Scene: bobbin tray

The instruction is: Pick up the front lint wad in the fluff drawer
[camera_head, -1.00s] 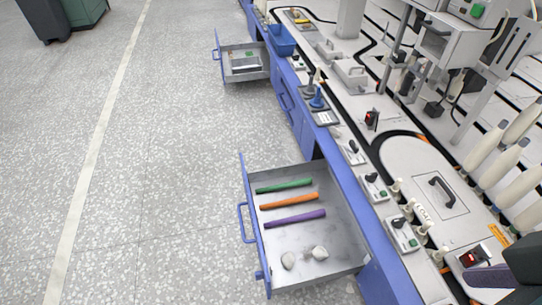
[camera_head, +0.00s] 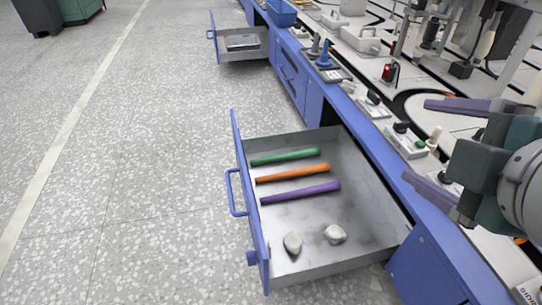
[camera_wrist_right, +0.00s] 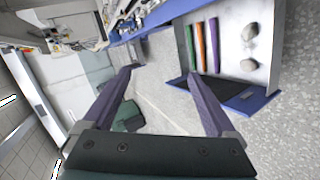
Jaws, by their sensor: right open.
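Two off-white lint wads lie in the open fluff drawer (camera_head: 375,242), at its end nearer the camera. The left wad (camera_head: 293,243) is close to the drawer's blue front panel. The right wad (camera_head: 335,234) lies a little deeper in, apart from it. Both wads also show in the right wrist view, one at the upper right (camera_wrist_right: 253,32) and one just below it (camera_wrist_right: 248,65). My right gripper (camera_head: 417,141) is open and empty, with purple fingers spread, above the bench side to the right of the drawer. My left gripper is not in view.
Green (camera_head: 285,157), orange (camera_head: 292,173) and purple (camera_head: 300,193) rods lie in the same drawer, beyond the wads. A second drawer (camera_head: 243,52) stands open farther back. Switch boxes and machine parts line the bench at right.

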